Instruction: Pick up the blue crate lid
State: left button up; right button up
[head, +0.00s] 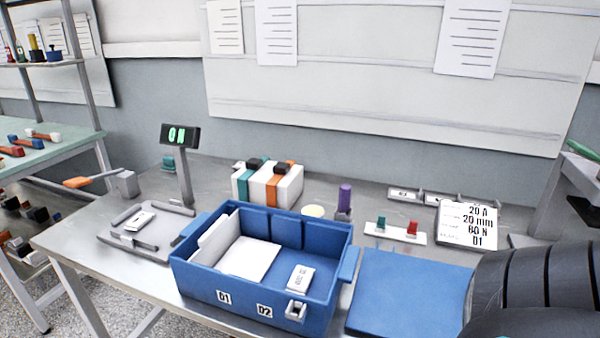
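The blue crate lid (408,290) is a flat blue panel lying on the grey table to the right of the crate. Its right end runs behind my dark arm, so that end is hidden. The blue crate (194,273) stands open beside it, with D1 and D2 labels and a small latch on its front wall. Inside the crate are a white sheet (248,258) and a small white labelled block (300,279). My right arm comes in at the lower right, but its fingers do not show. My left gripper is not in view.
Left of the crate is a grey tray (122,242) with a white piece in it, and a display (180,136) reading ON. Behind stand a white, teal and orange breaker block (284,186), a purple-topped item (344,200), a red-and-green button strip (396,234) and a printed card (468,222).

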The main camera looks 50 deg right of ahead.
aim_at(395, 294)
jog(key=j+z, duration=0.15)
jog(key=z, duration=0.7)
jog(key=l+z, duration=0.15)
jog(key=z, duration=1.45)
